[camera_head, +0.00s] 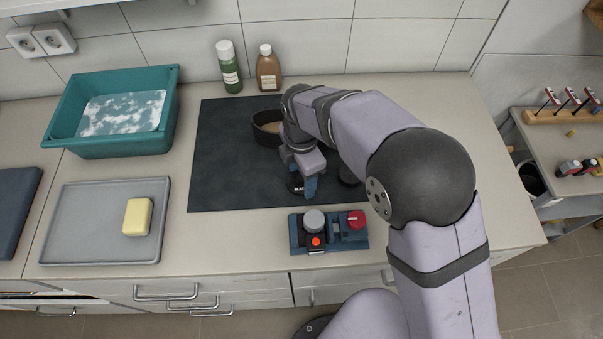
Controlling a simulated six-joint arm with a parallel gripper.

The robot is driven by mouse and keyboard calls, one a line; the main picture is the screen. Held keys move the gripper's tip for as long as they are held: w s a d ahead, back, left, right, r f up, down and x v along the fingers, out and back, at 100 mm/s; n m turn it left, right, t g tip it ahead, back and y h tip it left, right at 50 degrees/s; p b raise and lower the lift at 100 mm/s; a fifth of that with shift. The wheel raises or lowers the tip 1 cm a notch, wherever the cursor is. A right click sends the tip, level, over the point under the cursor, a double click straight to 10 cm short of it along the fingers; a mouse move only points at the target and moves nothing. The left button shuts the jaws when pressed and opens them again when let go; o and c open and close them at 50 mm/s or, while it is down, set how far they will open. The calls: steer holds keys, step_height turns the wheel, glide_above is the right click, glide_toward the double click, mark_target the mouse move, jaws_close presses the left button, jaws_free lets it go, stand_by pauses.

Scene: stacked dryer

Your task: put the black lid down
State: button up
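My gripper (309,187) points down over the dark mat (225,165), with a blue finger showing. A black lid (294,184) with white lettering, partly readable as "BLAC", is right at the fingertips. The finger and wrist cover much of the lid. I cannot tell whether the fingers are closed on it, or whether it touches the mat. A black open container (266,128) with pale contents stands behind, partly hidden by my arm. Another dark round thing (348,175) shows to the right, half under my arm.
A blue fixture (351,240) with a grey knob and a red knob sits at the front edge. A green bottle (229,67) and a brown bottle (268,69) stand behind the mat. A teal tub (110,146) and a grey tray (80,225) with yellow soap (138,217) are left. The mat's left part is clear.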

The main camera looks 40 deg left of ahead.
mark_target(301, 177)
steer(key=shift+o, duration=0.8)
steer(key=shift+r, duration=0.4)
step_height(301, 177, up, 12)
steer(key=b, duration=0.2)
steer(key=shift+f, duration=0.2)
